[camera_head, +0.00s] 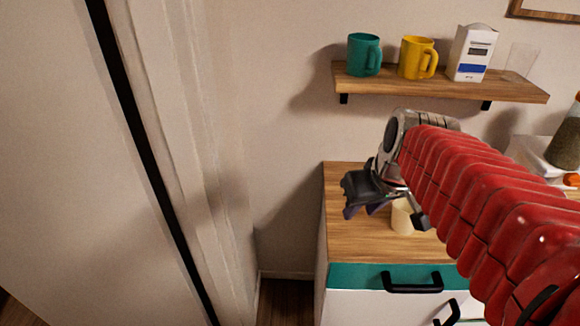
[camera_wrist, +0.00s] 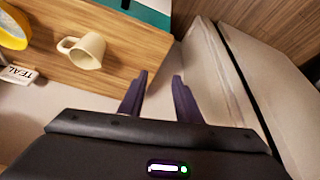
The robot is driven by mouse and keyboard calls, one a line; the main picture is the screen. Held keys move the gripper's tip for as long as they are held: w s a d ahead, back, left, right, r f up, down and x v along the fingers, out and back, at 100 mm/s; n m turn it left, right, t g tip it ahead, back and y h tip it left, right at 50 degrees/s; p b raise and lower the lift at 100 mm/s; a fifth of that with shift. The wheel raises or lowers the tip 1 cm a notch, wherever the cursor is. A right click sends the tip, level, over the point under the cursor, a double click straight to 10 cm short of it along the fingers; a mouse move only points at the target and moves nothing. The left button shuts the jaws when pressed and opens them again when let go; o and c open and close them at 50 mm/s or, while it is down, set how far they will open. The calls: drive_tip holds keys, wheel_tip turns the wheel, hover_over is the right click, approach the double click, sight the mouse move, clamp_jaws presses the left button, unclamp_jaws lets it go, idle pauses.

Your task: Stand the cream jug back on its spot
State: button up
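The cream jug (camera_wrist: 88,52) rests on the wooden cabinet top (camera_wrist: 130,40), with its handle pointing left in the wrist view. I cannot tell surely whether it stands or lies on its side. In the head view the jug (camera_head: 402,219) is partly hidden behind my gripper. My gripper (camera_wrist: 155,85) is open and empty, its two dark fingers apart. In the head view my gripper (camera_head: 368,212) hangs above the cabinet top, near its left edge. In the wrist view the jug is left of the fingers, not between them. No marked spot for the jug is clear.
A card reading TEAL (camera_wrist: 17,75) and a yellow round object (camera_wrist: 10,28) are at the left in the wrist view. A shelf (camera_head: 450,84) above holds a teal mug (camera_head: 364,55), a yellow mug (camera_head: 417,58), a carton (camera_head: 471,53) and a glass (camera_head: 521,60).

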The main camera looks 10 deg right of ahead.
drive_tip(key=s+a+f, duration=0.1)
drive_tip(key=s+a, duration=0.6)
drive_tip(key=a, duration=0.2)
drive_tip(key=shift+s+a+t, duration=0.2)
drive_tip(key=shift+s+t, duration=0.05)
drive_tip(key=shift+t, duration=0.15)
idle(0.7)
